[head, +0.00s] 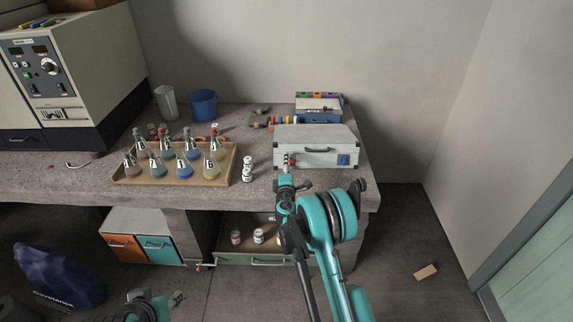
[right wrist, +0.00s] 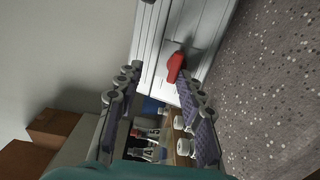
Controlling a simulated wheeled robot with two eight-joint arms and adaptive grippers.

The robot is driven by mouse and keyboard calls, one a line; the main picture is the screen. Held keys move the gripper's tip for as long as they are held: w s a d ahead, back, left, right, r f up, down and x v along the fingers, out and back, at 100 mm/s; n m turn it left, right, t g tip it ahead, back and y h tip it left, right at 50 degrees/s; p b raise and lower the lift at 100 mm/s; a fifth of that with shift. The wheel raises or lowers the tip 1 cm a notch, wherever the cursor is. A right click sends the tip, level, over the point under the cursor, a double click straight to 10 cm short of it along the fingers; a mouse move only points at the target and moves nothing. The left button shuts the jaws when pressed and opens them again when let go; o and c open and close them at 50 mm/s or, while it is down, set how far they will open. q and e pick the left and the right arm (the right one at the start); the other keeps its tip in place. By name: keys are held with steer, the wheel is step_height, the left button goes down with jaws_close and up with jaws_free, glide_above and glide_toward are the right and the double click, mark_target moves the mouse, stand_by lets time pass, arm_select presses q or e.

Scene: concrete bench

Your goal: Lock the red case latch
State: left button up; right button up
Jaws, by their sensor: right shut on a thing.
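A light grey case (head: 315,137), lid down, lies on the concrete bench. Its front carries a red latch (head: 292,161) at the left and a blue latch (head: 343,160) at the right. My right gripper (head: 287,178) is at the case front, just below the red latch. In the right wrist view, the red latch (right wrist: 175,67) shows at the fingertips of my right gripper (right wrist: 162,84), which is shut on it; the exact contact is hard to see. My left gripper (head: 177,298) is low at the bottom edge, away from the bench; its fingers are too small to read.
A wooden tray (head: 133,181) of flasks stands left of the case, with stacked white jars (head: 247,170) between. A blue organizer box (head: 318,116) is behind the case. A drawer (head: 230,257) stands open under the bench. The floor at right is mostly clear.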

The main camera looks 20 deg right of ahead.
steer(key=v, duration=0.8)
steer(key=shift+s, duration=0.4)
steer(key=shift+r, duration=0.15)
stand_by(0.4)
steer(key=s+d+r+m+g+h, duration=0.1)
steer(key=s+d+r+m+g, duration=0.4)
steer(key=s+r+m, duration=0.55)
steer(key=s+a+f+m+g+y, duration=0.1)
steer(key=s+a+m+g+y, duration=0.1)
steer(key=s, duration=1.2)
steer(key=s+a+f+m+g+y, duration=0.1)
steer(key=s+a, duration=0.5)
steer(key=s, duration=0.9)
steer(key=m+g+y, duration=0.1)
steer(key=g+y, duration=0.1)
steer(key=y, duration=0.1)
steer(key=shift+f+m, duration=0.1)
steer(key=shift+m, duration=0.15)
